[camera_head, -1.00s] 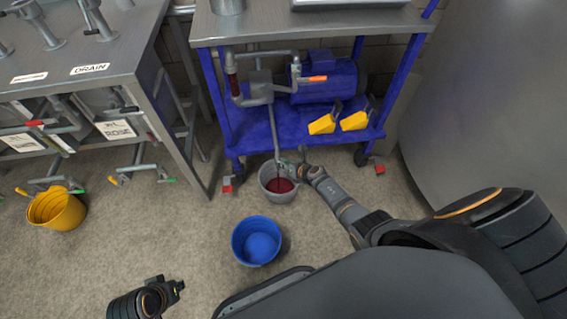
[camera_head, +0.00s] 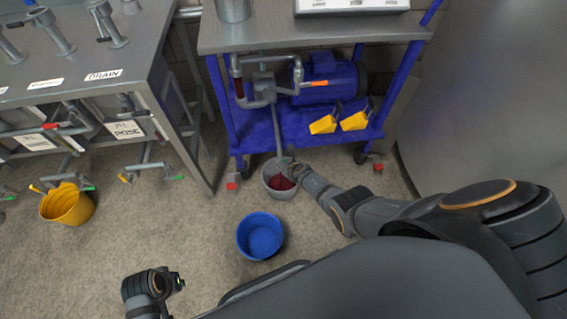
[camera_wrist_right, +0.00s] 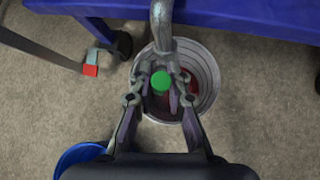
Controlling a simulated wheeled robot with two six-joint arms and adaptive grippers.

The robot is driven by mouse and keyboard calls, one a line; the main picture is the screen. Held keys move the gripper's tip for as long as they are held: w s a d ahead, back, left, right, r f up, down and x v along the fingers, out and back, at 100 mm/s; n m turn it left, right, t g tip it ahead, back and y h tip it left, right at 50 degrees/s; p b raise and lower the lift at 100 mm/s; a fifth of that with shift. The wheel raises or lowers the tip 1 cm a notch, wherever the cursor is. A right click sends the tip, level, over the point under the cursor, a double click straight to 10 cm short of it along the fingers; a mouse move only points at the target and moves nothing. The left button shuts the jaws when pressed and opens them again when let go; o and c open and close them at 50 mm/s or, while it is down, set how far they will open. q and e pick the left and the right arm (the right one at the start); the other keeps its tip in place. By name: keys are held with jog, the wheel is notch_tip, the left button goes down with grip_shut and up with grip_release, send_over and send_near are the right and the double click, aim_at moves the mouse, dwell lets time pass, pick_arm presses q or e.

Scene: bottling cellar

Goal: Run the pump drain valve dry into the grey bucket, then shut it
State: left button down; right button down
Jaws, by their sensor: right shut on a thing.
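The grey bucket (camera_head: 281,194) stands on the floor under the blue pump cart with red liquid in it. The drain pipe (camera_head: 278,135) comes down from the pump to just above the bucket. My right gripper (camera_head: 290,170) is at the pipe's lower end and hides the valve there in the head view. In the right wrist view it (camera_wrist_right: 160,80) is shut on the green-tipped valve handle (camera_wrist_right: 160,82), with the bucket rim (camera_wrist_right: 208,75) below. Whether liquid runs is unclear. My left gripper (camera_head: 176,281) is low at the left, away from the valve; its jaws are unclear.
A blue bucket (camera_head: 259,236) stands on the floor in front of the grey one. A yellow bucket (camera_head: 67,204) is at left below the steel bench (camera_head: 140,80). The pump cart (camera_head: 310,123) has castors near the grey bucket. Bare floor lies between the buckets.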

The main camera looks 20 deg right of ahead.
jog(key=shift+w+a, duration=0.1)
jog(key=shift+a, duration=0.15)
jog(key=c, duration=1.3)
grip_release()
jog(key=shift+d, duration=0.2)
